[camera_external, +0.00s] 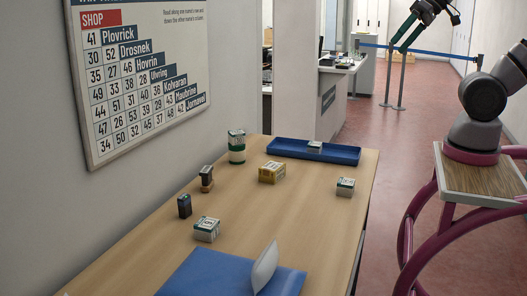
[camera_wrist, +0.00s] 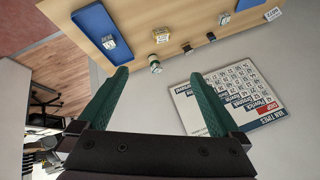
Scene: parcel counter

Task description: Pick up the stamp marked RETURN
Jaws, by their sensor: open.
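The counter (camera_external: 290,215) holds several small stamp-like blocks, and I cannot read RETURN on any of them. A dark one with a wooden-coloured foot (camera_external: 206,174) and a dark one (camera_external: 184,206) stand at the left, near the wall. A yellow block (camera_external: 271,173) is in the middle and a white-and-green one (camera_external: 345,188) at the right. A green-and-white round piece (camera_external: 236,150) stands at the back left. My gripper (camera_wrist: 160,75) is open and empty, high and away from the counter.
A blue tray (camera_external: 290,149) at the counter's back holds a small white block (camera_external: 314,147). A blue pad (camera_external: 195,276) with an upright pale piece (camera_external: 265,267) is at the front. A wall sign (camera_external: 140,75) hangs at left. The counter's middle is largely clear.

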